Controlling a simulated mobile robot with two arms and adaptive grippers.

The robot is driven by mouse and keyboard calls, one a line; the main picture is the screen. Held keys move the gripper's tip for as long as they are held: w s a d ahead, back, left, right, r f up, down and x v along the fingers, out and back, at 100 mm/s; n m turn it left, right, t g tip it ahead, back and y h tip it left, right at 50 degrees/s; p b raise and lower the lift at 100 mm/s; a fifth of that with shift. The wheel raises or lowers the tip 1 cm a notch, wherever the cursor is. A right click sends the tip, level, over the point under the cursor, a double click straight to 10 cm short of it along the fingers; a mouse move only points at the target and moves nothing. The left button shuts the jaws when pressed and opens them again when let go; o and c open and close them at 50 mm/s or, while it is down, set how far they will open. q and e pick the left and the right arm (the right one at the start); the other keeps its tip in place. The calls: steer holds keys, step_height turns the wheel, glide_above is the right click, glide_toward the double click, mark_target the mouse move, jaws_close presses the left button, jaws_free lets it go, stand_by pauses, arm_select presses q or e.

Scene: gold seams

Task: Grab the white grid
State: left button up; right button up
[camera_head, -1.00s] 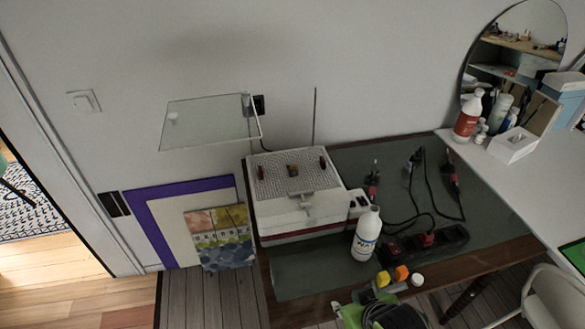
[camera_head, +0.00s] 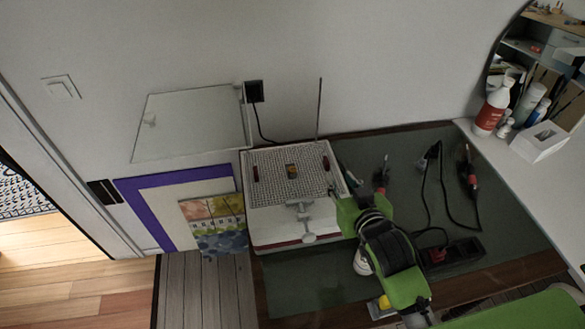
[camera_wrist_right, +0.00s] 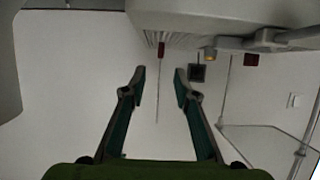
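The white grid (camera_head: 275,185) is the flat perforated top of a white box-like device (camera_head: 285,228) at the left end of the table. My right gripper (camera_head: 348,190) is just right of the device in the head view, near the grid's right side. In the right wrist view, its two fingers (camera_wrist_right: 160,76) are apart with nothing between them. The grid shows edge-on there (camera_wrist_right: 185,40), beyond the fingertips, with a red knob. My left gripper is not in view.
A white bottle (camera_head: 362,262) is partly hidden behind my right arm. Soldering tools, cables and a black power strip (camera_head: 455,252) lie to the right. A glass panel (camera_head: 190,125) juts out by the wall at the left. A thin rod stands behind the device.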

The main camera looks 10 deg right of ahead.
mark_target(328, 165)
steer(key=x, duration=0.4)
steer(key=shift+w+f, duration=0.1)
steer(key=shift+w, duration=0.05)
steer(key=shift+w+f, duration=0.1)
steer(key=shift+w, duration=0.25)
steer(key=shift+w+f+p, duration=0.1)
steer(key=shift+w+p, duration=0.15)
steer(key=shift+p, duration=0.1)
steer(key=shift+w, duration=0.35)
steer(key=p+x, duration=0.1)
steer(key=x, duration=0.2)
steer(key=shift+w+a+f, duration=0.1)
steer(key=shift+f, duration=0.1)
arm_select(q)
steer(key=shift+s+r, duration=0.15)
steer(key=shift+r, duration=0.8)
arm_select(e)
steer(key=shift+w+f, duration=0.2)
steer(key=shift+w, duration=0.15)
jaws_close()
